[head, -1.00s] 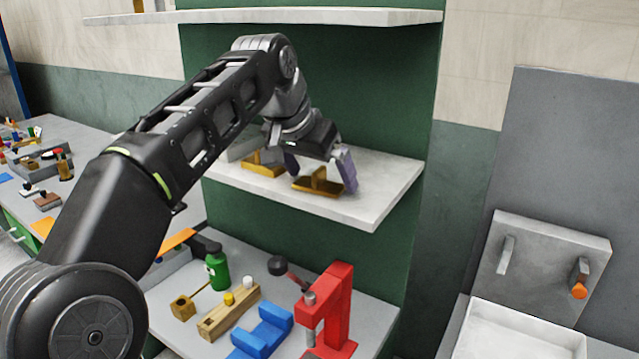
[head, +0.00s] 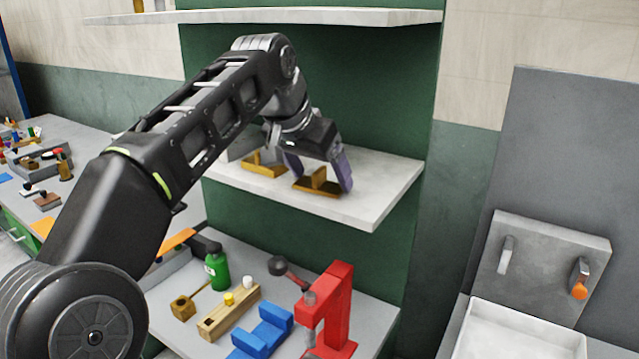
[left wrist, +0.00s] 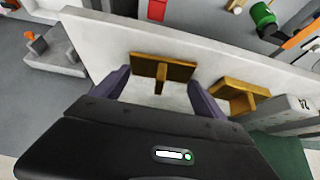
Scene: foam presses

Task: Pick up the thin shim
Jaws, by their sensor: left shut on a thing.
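Two brass-coloured shims, each a flat plate with an upright fin, sit on the white shelf (head: 390,180). The nearer shim (head: 318,182) is between the purple fingers of my left gripper (head: 318,172), which is shut on it. In the left wrist view, this shim (left wrist: 150,66) lies between the fingertips of the gripper (left wrist: 160,85), and its plate spans most of the gap. It looks to be still at shelf level. The other shim (head: 264,164) stands behind and to the left, outside the fingers. I cannot tell which is thinner. My right gripper is not in view.
A grey block (head: 243,143) stands at the shelf's left end. Below are a red press (head: 337,310), a blue cradle (head: 262,332), a green bottle (head: 216,270) and a wooden block (head: 228,312). The shelf's right end is clear. An upper shelf (head: 300,16) hangs above.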

